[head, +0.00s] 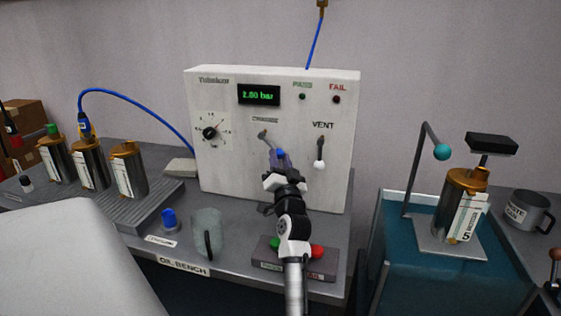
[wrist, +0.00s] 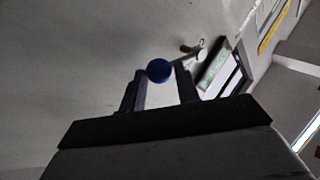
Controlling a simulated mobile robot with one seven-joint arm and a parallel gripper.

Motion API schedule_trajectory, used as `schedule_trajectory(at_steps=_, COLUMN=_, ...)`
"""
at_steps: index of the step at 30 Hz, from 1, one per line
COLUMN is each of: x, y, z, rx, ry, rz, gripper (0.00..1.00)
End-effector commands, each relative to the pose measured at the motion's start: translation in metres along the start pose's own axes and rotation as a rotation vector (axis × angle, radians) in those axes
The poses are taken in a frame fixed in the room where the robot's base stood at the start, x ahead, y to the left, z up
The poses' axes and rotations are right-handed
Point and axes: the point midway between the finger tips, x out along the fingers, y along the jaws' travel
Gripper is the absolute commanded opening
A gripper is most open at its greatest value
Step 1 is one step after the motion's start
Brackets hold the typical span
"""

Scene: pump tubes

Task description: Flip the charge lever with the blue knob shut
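The charge lever (head: 265,136) is on the white tester panel under the CHARGE label. Its blue knob (head: 281,154) hangs down and to the right of the pivot, just above my gripper (head: 281,168) in the head view. In the wrist view the blue knob (wrist: 159,70) shows in the gap between the fingertips of my gripper (wrist: 160,74), near their ends. The fingers are apart on either side of it. I cannot tell whether either finger touches it.
The vent lever (head: 320,151) with a white knob is close on the right. The display (head: 259,95) reads about 2.00 bar.

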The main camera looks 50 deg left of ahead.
Motion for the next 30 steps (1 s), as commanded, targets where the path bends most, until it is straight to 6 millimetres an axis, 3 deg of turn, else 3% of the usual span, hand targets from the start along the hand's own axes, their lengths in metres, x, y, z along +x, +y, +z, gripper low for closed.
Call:
schedule_trajectory(at_steps=4, x=0.000, y=0.000, z=-0.001, rx=-0.001, ry=0.001, rz=0.000, gripper=0.50)
schedule_trajectory(at_steps=16, x=-0.009, y=0.001, z=0.001, rx=0.000, ry=-0.001, rz=0.000, gripper=0.50)
schedule_trajectory(at_steps=23, x=-0.054, y=0.002, z=0.002, rx=0.000, ry=-0.001, rz=0.001, gripper=0.50)
schedule_trajectory(at_steps=30, x=-0.102, y=-0.012, z=-0.018, rx=-0.002, ry=0.000, rz=0.000, gripper=0.50)
